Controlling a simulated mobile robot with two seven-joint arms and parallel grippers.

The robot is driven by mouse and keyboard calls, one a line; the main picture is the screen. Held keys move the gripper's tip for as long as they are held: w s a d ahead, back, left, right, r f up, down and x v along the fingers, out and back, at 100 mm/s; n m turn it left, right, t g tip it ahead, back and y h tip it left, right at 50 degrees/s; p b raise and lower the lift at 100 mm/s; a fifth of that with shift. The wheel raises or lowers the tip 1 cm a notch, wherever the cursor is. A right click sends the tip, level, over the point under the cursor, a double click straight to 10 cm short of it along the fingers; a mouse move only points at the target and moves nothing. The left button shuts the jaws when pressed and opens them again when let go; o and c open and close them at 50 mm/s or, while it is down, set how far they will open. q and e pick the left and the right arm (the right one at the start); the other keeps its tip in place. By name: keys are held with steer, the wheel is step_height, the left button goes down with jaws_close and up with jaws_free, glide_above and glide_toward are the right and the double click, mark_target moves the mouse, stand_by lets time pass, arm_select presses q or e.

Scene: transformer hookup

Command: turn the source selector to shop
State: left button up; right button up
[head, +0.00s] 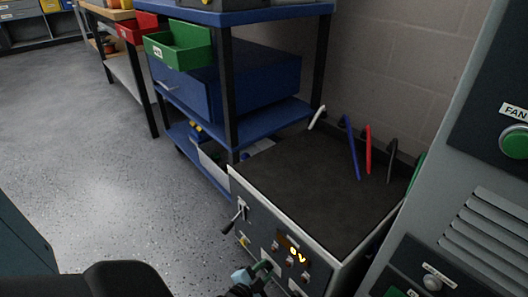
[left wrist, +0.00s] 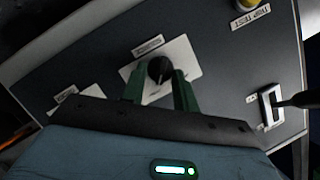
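The source selector looks to be the round black knob (left wrist: 160,69) on a white plate in the left wrist view, on the dark front panel of the transformer cabinet (head: 250,222). A pale line on the knob is too small to read for its setting. My left gripper (left wrist: 159,82) has its two green fingers apart, one on each side of the knob's near edge. I cannot tell if they touch it. In the head view the left gripper (head: 262,270) is at the cabinet's front, and it hides the knob there. My right gripper is not in view.
A lever (left wrist: 272,104) and a yellow button (left wrist: 246,5) are on the same panel. Blue, red, black and white cables (head: 352,150) stand behind the cabinet top. A grey cabinet with a green fan button (head: 514,142) is at right, a blue shelf (head: 265,112) behind. Floor at left is clear.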

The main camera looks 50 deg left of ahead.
arm_select(q)
steer(key=c, duration=0.4)
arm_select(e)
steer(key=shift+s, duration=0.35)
